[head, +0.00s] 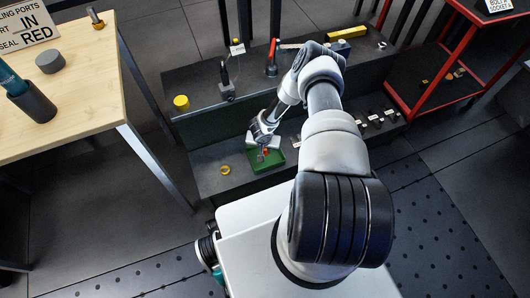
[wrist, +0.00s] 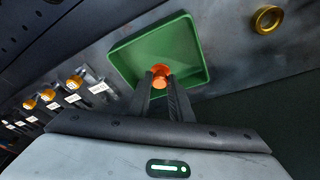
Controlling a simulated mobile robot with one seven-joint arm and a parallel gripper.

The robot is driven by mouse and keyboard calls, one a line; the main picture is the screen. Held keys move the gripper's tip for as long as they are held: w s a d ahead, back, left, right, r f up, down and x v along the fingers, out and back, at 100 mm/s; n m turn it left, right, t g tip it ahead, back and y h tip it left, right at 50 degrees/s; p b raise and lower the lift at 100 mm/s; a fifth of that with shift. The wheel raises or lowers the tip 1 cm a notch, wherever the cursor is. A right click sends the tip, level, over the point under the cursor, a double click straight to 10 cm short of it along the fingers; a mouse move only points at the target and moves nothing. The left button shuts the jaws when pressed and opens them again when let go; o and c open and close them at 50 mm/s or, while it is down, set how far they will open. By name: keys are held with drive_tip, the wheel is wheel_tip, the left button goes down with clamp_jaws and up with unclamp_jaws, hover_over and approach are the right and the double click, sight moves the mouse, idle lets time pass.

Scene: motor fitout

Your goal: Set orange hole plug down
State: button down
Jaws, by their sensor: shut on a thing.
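The orange hole plug (wrist: 160,74) shows in the wrist view between the fingertips of my gripper (wrist: 160,80). My gripper is shut on it. The shallow green tray (wrist: 196,38) is behind the fingertips. In the head view my gripper (head: 264,154) is at the green tray (head: 258,167) on the low dark step, and the plug is a small red-orange spot. Whether the plug touches the tray floor is not clear.
A brass-coloured ring (head: 224,170) lies left of the tray and also shows in the wrist view (wrist: 265,30). Several labelled small parts (head: 376,119) line the step to the right. A yellow cylinder (head: 181,102) stands on the upper step. A wooden table (head: 85,85) is at left.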

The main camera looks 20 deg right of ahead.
drive_tip(key=shift+f, duration=1.2)
drive_tip(key=shift+b, duration=0.3)
drive_tip(key=shift+f, duration=0.2)
drive_tip(key=c, duration=1.6)
unclamp_jaws()
